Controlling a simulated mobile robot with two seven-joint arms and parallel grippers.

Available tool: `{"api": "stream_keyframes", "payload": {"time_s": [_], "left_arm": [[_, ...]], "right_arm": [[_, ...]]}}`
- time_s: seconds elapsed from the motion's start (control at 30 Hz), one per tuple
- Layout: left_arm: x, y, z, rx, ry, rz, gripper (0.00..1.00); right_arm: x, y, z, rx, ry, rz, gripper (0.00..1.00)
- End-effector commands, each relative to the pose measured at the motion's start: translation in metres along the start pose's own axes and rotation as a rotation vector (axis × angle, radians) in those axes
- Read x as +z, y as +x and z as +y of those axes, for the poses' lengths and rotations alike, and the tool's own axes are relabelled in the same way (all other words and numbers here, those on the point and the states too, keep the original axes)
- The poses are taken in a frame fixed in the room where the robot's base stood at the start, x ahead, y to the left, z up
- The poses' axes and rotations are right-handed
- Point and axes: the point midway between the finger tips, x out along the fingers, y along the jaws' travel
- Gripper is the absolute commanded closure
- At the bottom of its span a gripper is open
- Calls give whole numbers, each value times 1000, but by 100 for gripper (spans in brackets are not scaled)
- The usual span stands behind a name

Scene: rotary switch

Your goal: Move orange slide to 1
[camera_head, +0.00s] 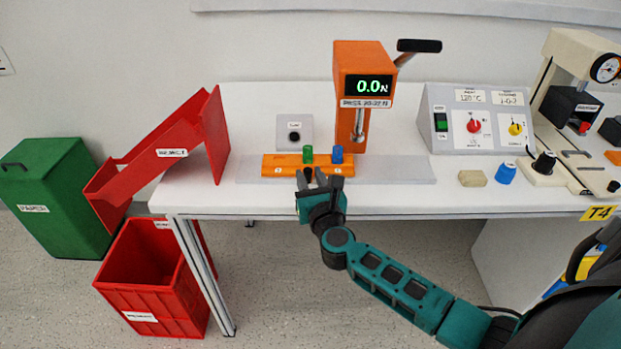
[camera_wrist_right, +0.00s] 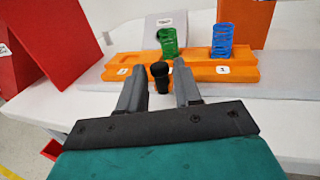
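The orange slide (camera_head: 275,165) lies on a grey plate at the table's front, below the orange press. It also shows in the right wrist view (camera_wrist_right: 108,71), with a white label "1" (camera_wrist_right: 222,69) on its right part; the left label is too small to read. A green spring (camera_wrist_right: 168,42) and a blue spring (camera_wrist_right: 222,40) stand on it. A black knob (camera_wrist_right: 160,77) sticks out at its front. My right gripper (camera_head: 311,179) is open, its two fingers on either side of the knob, with gaps visible. My left gripper is not in view.
The orange press (camera_head: 364,62) reads 0.0 N and its plunger hangs behind the slide, near the blue spring. A red chute (camera_head: 157,150) stands left. A control box (camera_head: 478,120), a beige block (camera_head: 472,178) and a blue cap (camera_head: 506,173) are right.

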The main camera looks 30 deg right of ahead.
Motion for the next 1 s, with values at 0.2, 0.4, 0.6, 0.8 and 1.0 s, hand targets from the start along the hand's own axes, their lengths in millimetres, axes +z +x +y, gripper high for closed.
{"api": "stream_keyframes", "payload": {"time_s": [0.2, 0.4, 0.6, 0.8, 1.0], "left_arm": [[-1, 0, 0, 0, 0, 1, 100], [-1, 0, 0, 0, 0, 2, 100], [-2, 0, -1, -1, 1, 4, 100], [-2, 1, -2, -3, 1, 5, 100], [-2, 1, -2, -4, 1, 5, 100]], "right_arm": [[0, 0, 0, 0, 0, 0, 88], [0, 0, 0, 0, 0, 0, 100], [0, 0, 0, 0, 0, 0, 100], [-1, -3, -9, -3, -1, 2, 100], [-1, -11, -38, -2, -1, 1, 100]]}}
